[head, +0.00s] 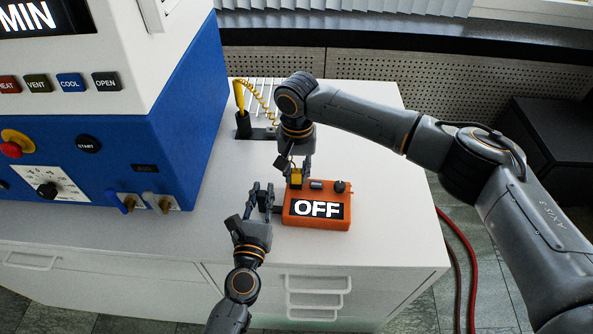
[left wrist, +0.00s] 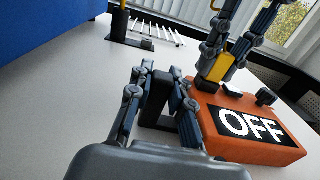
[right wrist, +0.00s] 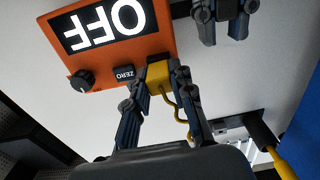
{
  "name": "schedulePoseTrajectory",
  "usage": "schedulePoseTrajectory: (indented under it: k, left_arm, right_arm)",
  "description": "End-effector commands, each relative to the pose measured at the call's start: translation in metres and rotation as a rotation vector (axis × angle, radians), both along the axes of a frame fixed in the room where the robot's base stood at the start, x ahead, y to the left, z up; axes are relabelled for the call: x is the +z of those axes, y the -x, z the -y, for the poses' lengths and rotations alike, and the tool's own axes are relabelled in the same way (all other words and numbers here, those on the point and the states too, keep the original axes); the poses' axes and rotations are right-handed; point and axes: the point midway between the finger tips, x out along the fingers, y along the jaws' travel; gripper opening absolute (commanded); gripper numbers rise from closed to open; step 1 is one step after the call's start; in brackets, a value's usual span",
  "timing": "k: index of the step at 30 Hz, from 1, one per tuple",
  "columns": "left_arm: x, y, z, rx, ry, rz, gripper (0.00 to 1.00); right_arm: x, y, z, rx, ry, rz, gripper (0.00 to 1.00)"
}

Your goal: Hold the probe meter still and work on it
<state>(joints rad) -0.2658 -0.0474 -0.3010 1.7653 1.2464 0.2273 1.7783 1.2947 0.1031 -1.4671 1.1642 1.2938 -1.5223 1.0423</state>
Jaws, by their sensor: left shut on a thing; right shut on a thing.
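The orange probe meter (head: 318,222) lies on the white bench top, its display reading OFF. It also shows in the left wrist view (left wrist: 240,150) and the right wrist view (right wrist: 115,58). My left gripper (head: 262,197) is at the meter's left side, shut on its dark side handle (left wrist: 157,100). My right gripper (head: 299,170) comes down at the meter's back edge, shut on a yellow plug (right wrist: 158,76). The plug sits at the meter's edge beside the ZERO button (right wrist: 125,74); I cannot tell how deep it is seated. A dark knob (right wrist: 81,81) is near the corner.
A yellow probe (head: 238,97) stands in a dark holder (head: 243,126), with a coiled yellow cord (head: 262,96) and a white rack behind. A blue and white machine (head: 175,110) stands at the left. The bench right of the meter is clear. A red hose hangs beyond the right edge.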

Motion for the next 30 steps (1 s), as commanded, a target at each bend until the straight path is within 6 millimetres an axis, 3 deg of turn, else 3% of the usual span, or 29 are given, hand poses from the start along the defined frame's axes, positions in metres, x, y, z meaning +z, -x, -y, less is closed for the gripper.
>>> schedulePoseTrajectory:
  k: [30]
  left_arm:
    - [-0.001, 0.0, 0.0, 0.0, 0.0, -0.002, 0.0]
  right_arm:
    - [0.011, -0.001, 0.0, 0.0, -0.001, 0.002, 0.0]
